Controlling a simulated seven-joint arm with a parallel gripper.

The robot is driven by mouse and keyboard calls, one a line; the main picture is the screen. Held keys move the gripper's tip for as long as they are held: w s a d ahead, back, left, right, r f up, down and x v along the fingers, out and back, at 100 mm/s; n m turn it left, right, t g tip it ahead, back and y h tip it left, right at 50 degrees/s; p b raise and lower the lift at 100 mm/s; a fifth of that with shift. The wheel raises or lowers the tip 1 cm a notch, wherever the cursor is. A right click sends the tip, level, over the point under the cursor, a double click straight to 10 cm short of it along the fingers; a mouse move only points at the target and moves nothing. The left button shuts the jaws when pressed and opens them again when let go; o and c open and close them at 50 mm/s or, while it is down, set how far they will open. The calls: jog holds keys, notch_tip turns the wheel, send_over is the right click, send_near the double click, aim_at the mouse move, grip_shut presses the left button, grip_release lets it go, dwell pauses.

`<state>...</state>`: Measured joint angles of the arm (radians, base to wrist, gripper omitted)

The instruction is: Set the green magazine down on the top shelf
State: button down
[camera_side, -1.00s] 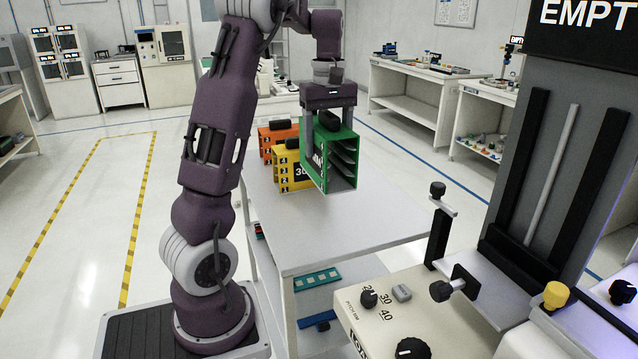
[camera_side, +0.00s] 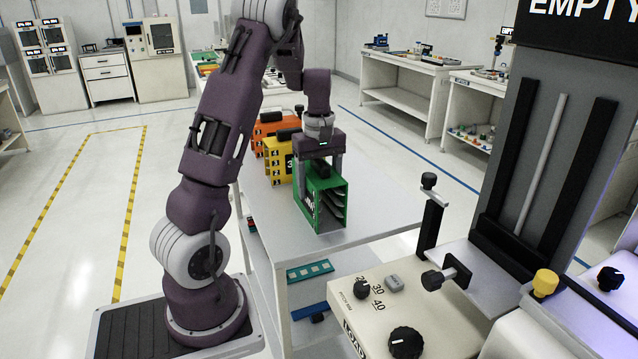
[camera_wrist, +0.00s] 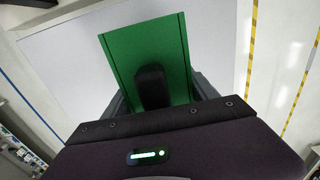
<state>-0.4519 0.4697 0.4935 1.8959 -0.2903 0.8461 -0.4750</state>
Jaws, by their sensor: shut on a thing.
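The green magazine (camera_side: 327,211) is an open-fronted box with inner slots and a black handle on top. My gripper (camera_side: 320,172) is shut on it from above. In the side view it is upright over the near part of the white table's top shelf (camera_side: 372,212); I cannot tell whether its bottom touches the surface. In the wrist view the green magazine (camera_wrist: 147,50) shows its green top and black handle between my gripper's fingers (camera_wrist: 155,95), with bare white surface around it.
A yellow magazine (camera_side: 277,165) and an orange magazine (camera_side: 262,140) stand behind the green one on the top shelf. The shelf's right side is clear. A lower shelf holds a teal strip (camera_side: 310,271). A machine with knobs (camera_side: 400,300) stands close in front at the right.

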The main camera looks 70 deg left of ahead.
jog(key=shift+c, duration=1.2)
grip_release()
notch_tip(320, 180, up, 12)
jog(key=s+d+r+m+t, duration=0.2)
jog(key=d+m, duration=0.3)
jog(key=d, duration=0.5)
jog(key=s+d+r+m+t, duration=0.1)
jog(key=s+d+r+m, duration=0.25)
jog(key=d, duration=0.55)
jog(key=s+d+f+m+t, duration=0.2)
jog(key=s+d+f+m, duration=0.2)
jog(key=s+d+m, duration=0.5)
jog(key=shift+d+f+t, duration=0.3)
jog(key=shift+d+f, duration=0.05)
jog(key=shift+w+m, duration=0.1)
jog(key=shift+m, duration=0.15)
